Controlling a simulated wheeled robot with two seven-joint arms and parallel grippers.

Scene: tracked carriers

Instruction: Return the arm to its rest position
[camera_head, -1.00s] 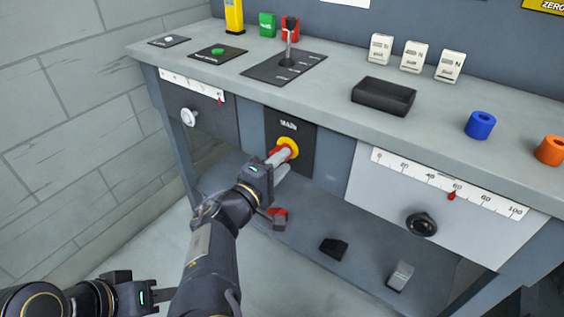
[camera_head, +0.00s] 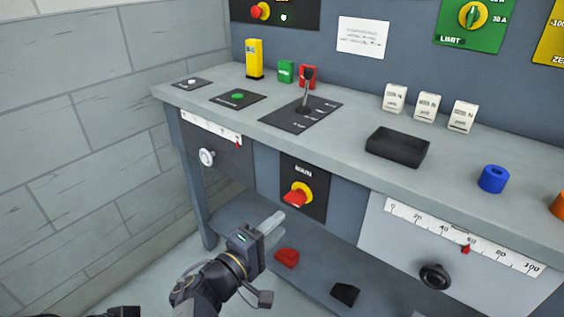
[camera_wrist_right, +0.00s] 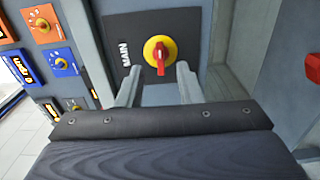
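My right gripper (camera_head: 272,222) is in front of the lower bench, below and short of the MAIN switch, apart from it. The switch has a red handle (camera_head: 294,198) on a yellow disc, on a dark plate (camera_head: 318,205). In the right wrist view my right gripper (camera_wrist_right: 159,68) has its two fingers spread with nothing between them, and the red handle (camera_wrist_right: 160,60) shows beyond the tips.
The bench top (camera_head: 350,112) holds a lever (camera_head: 306,95), a black tray (camera_head: 398,150) and a blue ring (camera_head: 493,179). A red piece (camera_head: 287,258) and a black piece (camera_head: 345,293) lie on the lower shelf. A brick wall (camera_head: 70,130) stands left.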

